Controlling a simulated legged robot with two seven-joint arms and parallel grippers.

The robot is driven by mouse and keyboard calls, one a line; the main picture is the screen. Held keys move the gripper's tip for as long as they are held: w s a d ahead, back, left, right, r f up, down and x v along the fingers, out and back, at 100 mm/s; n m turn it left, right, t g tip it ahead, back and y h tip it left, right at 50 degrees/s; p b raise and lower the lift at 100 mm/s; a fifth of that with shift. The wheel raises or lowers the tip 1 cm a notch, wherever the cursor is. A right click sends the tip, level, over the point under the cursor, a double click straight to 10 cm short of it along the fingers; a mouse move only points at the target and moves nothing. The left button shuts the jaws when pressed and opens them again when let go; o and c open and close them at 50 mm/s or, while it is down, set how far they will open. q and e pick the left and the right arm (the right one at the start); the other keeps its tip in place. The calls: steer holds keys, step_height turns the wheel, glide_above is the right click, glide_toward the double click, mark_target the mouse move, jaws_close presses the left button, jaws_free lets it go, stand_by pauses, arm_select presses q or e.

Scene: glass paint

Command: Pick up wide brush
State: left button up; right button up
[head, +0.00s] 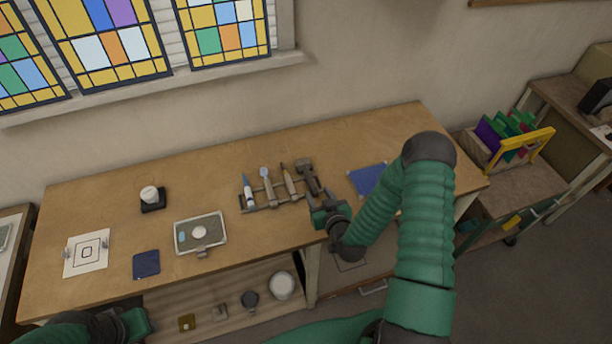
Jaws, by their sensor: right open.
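A low rack (272,206) near the middle of the bench holds several slender tools in a row. A blue-and-white tool (248,189) is at its left end. A pale-handled tool (268,186) with a rounded top and a thin brown tool (288,179) lie to the right of it. My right gripper (312,184) is open over the rack's right end. It hides what lies there, so I cannot tell the wide brush apart from the grey gripper parts. My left gripper (122,325) is low at the left edge of view, away from the rack; its jaws are not clear.
A tray (215,246), a white-topped pot on a dark base (152,199), a patterned sheet (87,253) and a dark blue cloth (146,264) lie left. A blue square (367,179) lies right. The bench (210,168) is bare behind the rack. Bowls stand below.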

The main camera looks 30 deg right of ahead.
mark_target(312, 181)
steer(key=x, duration=0.3)
steer(key=shift+w+d+f, duration=0.15)
steer(key=shift+w+f, duration=0.15)
steer(key=p+x, duration=0.1)
steer(key=x, duration=0.3)
steer(key=shift+w+d+p, duration=0.25)
steer(key=shift+d+p, duration=0.15)
steer(key=shift+d, duration=0.1)
steer(key=shift+w+a, duration=0.1)
steer(key=shift+w, duration=0.05)
steer(key=shift+w+a+f, duration=0.1)
steer(key=shift+w+a, duration=0.05)
steer(key=shift+a, duration=0.15)
steer(key=shift+c, duration=1.3)
steer(key=c, duration=0.5)
steer(key=shift+d, duration=0.15)
steer(key=shift+c, duration=1.1)
arm_select(q)
steer(key=shift+w+d+r, duration=0.15)
steer(key=shift+d+r, duration=0.15)
steer(key=shift+r, duration=0.2)
steer(key=shift+w+d+r, duration=0.15)
steer(key=shift+d+r, duration=0.15)
steer(key=shift+r, duration=0.2)
arm_select(e)
steer(key=shift+d, duration=0.15)
jaws_close()
